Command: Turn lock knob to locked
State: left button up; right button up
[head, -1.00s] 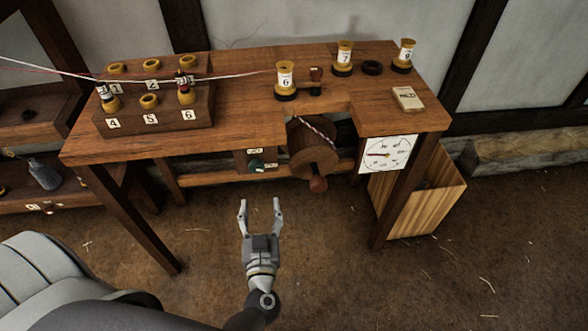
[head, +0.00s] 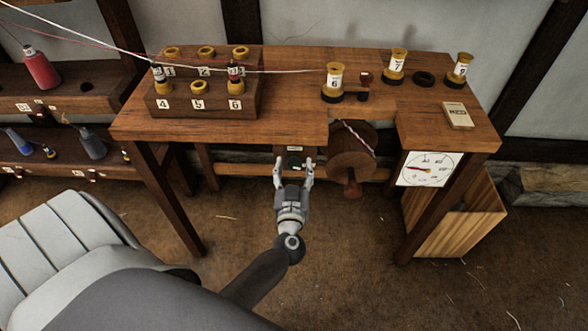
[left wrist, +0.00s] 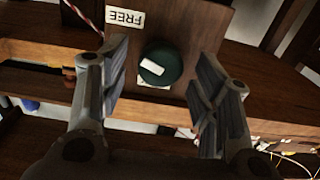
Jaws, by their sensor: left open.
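The lock knob (head: 296,160) is a dark green round knob on a wooden plate below the table top. In the left wrist view the knob (left wrist: 161,66) carries a white mark lying nearly sideways, slightly tilted. A label reading FREE (left wrist: 125,18) shows upside down on the plate; another label at the knob's lower edge is mostly hidden. My left gripper (head: 294,166) is open, its fingers on either side of the knob in view, with gaps between them and it. Whether the fingertips reach around the knob I cannot tell. My right gripper is not in view.
A wooden reel with a handle (head: 352,166) hangs right of the knob. The table (head: 290,108) overhangs it, bearing a numbered spool block (head: 200,108) and several spools. A dial (head: 428,169) and a wooden bin (head: 455,225) are at right. The floor in front is clear.

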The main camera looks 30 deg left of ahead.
pick_arm(q)
jog(key=shift+c, duration=0.5)
jog(key=c, duration=0.9)
